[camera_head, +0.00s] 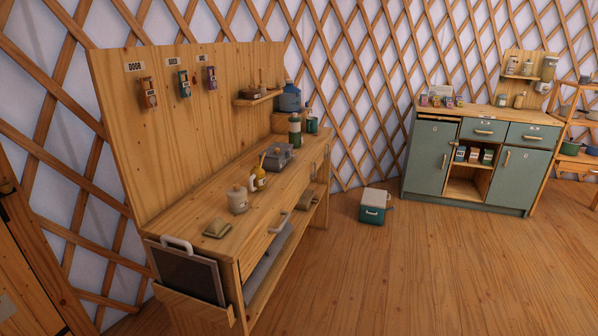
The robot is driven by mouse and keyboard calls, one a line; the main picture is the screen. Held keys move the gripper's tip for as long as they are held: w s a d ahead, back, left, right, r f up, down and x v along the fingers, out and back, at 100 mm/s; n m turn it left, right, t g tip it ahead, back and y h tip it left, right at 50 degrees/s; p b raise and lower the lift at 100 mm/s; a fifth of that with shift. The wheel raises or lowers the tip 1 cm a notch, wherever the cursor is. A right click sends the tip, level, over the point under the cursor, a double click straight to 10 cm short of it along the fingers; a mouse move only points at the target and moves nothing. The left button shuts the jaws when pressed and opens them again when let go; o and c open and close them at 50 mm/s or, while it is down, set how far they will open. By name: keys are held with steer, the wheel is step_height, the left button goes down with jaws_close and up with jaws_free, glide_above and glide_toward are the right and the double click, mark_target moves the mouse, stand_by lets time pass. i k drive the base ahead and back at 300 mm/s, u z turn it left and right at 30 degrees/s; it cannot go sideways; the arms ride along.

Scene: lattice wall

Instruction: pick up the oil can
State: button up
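A small yellow can with a thin upright spout (258,181), which looks like the oil can, stands on the wooden workbench (190,228). It is between a pale lidded pot (238,200) on its near side and a grey metal box-like item (278,157) on its far side. Its label is too small to read. My gripper is not in this view.
A folded cloth-like item (217,229) lies near the bench's front end. A green bottle (295,130) and a blue jug (290,98) stand farther back. A green box (374,206) sits on the floor. A green cabinet (430,155) stands at the back right. The floor (400,280) between is clear.

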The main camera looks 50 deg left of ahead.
mark_target(257, 182)
steer(key=z, duration=0.05)
steer(key=i, duration=1.85)
steer(key=u, duration=3.6)
steer(key=i, duration=1.05)
steer(key=z, duration=0.3)
